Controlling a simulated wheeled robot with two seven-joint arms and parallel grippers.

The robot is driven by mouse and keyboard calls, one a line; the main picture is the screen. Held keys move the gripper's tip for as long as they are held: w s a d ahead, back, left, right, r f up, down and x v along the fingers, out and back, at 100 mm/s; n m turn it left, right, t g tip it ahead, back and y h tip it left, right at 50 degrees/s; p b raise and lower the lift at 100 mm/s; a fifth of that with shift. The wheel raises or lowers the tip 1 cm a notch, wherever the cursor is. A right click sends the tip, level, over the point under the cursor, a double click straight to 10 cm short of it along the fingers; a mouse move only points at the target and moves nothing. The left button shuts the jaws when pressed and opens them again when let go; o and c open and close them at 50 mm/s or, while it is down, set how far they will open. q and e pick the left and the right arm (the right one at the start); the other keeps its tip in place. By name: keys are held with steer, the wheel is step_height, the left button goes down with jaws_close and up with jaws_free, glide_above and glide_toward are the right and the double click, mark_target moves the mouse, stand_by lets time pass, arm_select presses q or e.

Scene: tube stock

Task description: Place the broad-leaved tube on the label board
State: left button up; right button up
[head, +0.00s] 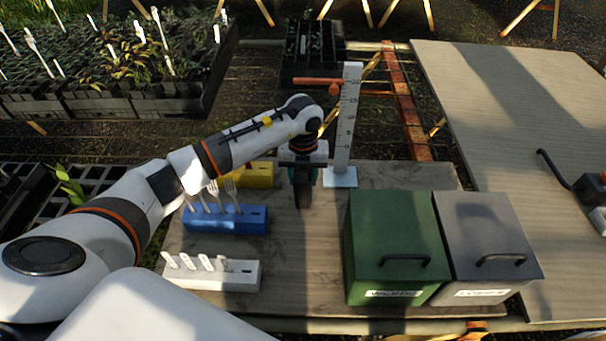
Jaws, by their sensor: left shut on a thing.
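My left gripper (303,178) points down over the middle of the wooden board, left of the upright ruler's base. It is shut on a dark, narrow tube (304,197), which hangs upright below the jaws. The arm and gripper cover its top, so I cannot see its leaves. Whether its lower end touches the board is unclear. Broad green leaves (70,187) rise from a black cell tray at the left. I cannot tell for certain which surface is the label board. My right gripper is not in view.
A white ruler (347,120) stands just right of the gripper. Yellow (254,175), blue (230,220) and white (215,273) blocks lie left, the last two holding tags. Green (395,235) and grey (485,235) lidded bins stand right. Plant trays (190,103) fill the back left.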

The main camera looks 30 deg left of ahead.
arm_select(q)
steer(key=o, duration=1.4)
steer(key=shift+f, duration=0.1)
steer(key=shift+r, duration=0.3)
step_height(320, 180, up, 12)
steer(key=shift+f+b, duration=0.1)
steer(key=shift+b, duration=0.75)
